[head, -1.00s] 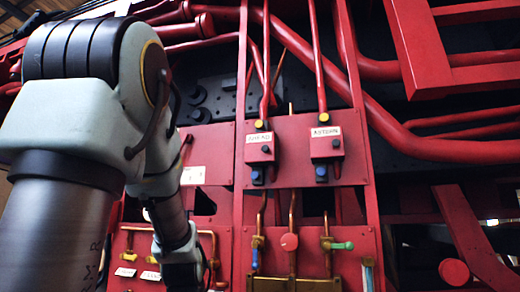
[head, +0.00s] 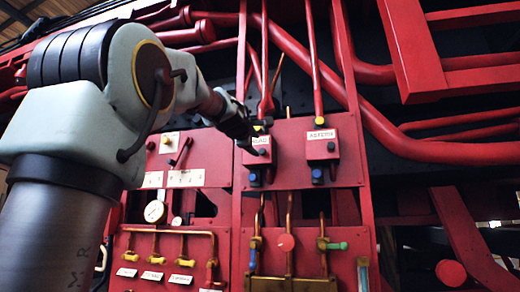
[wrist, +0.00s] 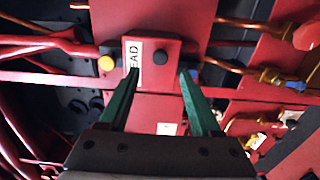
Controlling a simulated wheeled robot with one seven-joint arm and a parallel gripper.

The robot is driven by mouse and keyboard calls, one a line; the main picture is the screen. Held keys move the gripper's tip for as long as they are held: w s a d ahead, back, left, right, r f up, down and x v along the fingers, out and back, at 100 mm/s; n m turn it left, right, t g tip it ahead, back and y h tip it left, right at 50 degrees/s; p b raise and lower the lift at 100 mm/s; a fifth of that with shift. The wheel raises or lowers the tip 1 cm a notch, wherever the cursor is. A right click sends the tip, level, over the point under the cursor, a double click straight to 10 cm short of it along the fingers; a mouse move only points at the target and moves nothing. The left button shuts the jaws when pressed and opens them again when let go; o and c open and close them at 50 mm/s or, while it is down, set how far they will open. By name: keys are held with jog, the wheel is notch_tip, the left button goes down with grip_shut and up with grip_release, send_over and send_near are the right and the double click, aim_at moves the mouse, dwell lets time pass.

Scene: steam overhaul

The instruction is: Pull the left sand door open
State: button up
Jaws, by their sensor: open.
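The right box (head: 320,149) has a label too small to read surely. No marking naming a sand door can be read. My gripper (wrist: 159,78) is open and empty, its two green fingers on either side of the left box's face. In the head view my gripper (head: 243,132) partly covers that box. Contact cannot be told.
Red pipes (head: 315,70) run above and behind the boxes. A round gauge (head: 155,212) and brass-yellow taps (head: 155,261) are at the lower left.

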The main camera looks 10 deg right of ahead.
aim_at(262, 151)
jog(key=p+x, duration=0.2)
jog(key=x, duration=0.5)
jog(key=shift+w, duration=0.15)
jog(key=shift+c, duration=0.3)
grip_shut()
dwell(0.9)
